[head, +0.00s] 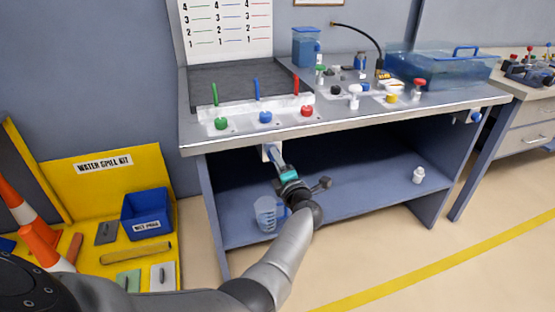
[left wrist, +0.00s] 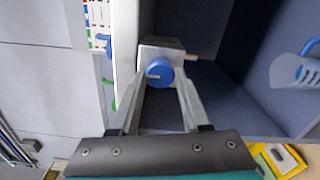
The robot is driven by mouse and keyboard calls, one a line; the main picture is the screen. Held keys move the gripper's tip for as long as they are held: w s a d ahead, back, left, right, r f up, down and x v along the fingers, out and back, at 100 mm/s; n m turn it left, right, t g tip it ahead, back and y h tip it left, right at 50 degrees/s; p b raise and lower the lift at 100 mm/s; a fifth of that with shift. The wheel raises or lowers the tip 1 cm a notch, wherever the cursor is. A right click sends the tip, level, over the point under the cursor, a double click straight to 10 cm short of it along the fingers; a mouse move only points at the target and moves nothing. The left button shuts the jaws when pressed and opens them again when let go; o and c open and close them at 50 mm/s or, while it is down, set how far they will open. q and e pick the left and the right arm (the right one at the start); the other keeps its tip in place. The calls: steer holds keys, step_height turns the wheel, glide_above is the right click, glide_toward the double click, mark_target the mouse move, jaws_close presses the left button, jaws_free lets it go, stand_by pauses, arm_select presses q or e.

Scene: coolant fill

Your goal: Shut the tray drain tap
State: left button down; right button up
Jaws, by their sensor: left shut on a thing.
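In the head view the pale block (head: 266,153) hangs under the bench's front edge, left of centre. My left gripper (head: 273,153) reaches up to it from below; its fingers hide most of the knob there. In the left wrist view my left gripper (left wrist: 161,76) has one finger on each side of the knob and is shut on it. My right gripper is in neither view.
A measuring jug (head: 266,214) and a small white bottle (head: 418,175) stand on the lower shelf (head: 350,187). Another blue knob (head: 475,117) sits under the bench's right end. A yellow spill station (head: 90,190) and cone (head: 40,240) are at left.

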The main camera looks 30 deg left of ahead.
arm_select(q)
steer(key=shift+f, duration=0.1)
stand_by(0.3)
steer(key=shift+c, duration=1.9)
jaws_free()
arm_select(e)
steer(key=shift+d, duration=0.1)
